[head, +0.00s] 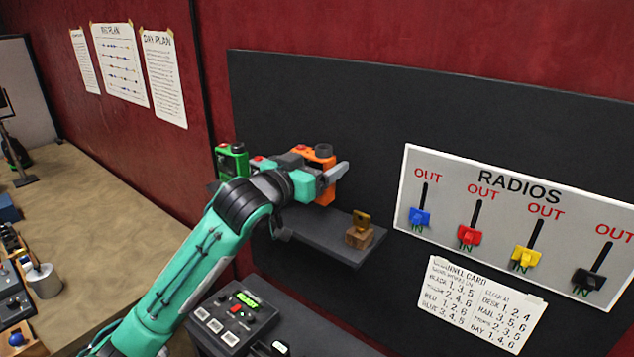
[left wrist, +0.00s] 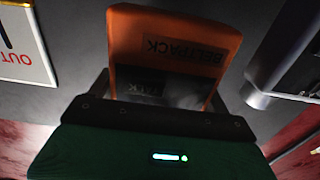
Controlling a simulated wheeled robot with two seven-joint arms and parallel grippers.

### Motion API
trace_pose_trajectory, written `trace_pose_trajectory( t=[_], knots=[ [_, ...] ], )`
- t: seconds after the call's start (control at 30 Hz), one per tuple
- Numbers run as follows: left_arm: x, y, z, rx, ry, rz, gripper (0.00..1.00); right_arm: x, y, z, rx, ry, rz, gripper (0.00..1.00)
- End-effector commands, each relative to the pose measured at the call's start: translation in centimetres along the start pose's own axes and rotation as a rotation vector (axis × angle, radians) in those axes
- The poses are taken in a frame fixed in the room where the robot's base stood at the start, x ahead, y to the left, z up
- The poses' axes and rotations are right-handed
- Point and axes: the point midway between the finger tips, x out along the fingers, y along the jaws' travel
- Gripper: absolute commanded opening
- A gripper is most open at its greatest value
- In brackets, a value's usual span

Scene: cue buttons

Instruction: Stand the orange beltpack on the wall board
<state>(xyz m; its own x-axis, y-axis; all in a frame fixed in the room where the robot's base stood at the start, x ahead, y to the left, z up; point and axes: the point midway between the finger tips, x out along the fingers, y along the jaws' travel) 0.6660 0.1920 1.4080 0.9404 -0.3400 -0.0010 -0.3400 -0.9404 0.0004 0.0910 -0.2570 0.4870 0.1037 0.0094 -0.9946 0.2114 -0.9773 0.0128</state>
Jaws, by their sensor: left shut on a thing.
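The orange beltpack (head: 327,193) is in my left gripper (head: 328,176), above the dark shelf (head: 312,238) on the wall board (head: 375,110). In the head view it looks upright, with a dark knob on top, and my gripper covers its middle. In the left wrist view the orange beltpack (left wrist: 185,48) shows its label upside down, and the gripper's dark edge hides its near part. I cannot tell whether its base touches the shelf. My right gripper is not in view.
A green beltpack (head: 232,160) stands at the shelf's left, partly behind my arm. A wooden block with a brass piece (head: 359,236) sits at the shelf's right end. A RADIOS panel (head: 490,205) with several coloured sliders and a paper card (head: 472,305) are to the right.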

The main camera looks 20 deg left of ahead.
Motion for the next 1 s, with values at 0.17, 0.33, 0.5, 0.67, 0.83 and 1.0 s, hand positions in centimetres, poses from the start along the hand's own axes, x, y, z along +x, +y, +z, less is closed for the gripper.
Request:
trace_pose_trajectory(
  t=[0.17, 0.33, 0.5, 0.67, 0.83, 1.0],
  knots=[
    [0.0, 0.0, 1.4, 0.0, 0.002, 0.0, 0.49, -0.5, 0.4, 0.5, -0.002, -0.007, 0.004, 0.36],
    [0.0, 0.0, 2.8, -0.001, 0.0, 0.0, 0.49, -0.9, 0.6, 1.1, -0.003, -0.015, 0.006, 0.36],
    [0.0, -0.1, 4.8, -0.001, 0.0, -0.001, 0.49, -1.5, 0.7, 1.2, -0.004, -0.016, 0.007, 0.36],
    [0.0, 0.0, 5.5, 0.0, 0.003, 0.0, 0.49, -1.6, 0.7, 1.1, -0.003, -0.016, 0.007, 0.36],
    [0.0, 0.0, 5.5, 0.0, 0.003, 0.0, 0.49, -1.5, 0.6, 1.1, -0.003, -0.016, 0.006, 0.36],
    [0.0, 0.0, 5.8, 0.0, 0.002, 0.0, 0.88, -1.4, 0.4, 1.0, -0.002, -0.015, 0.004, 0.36]
  ],
)
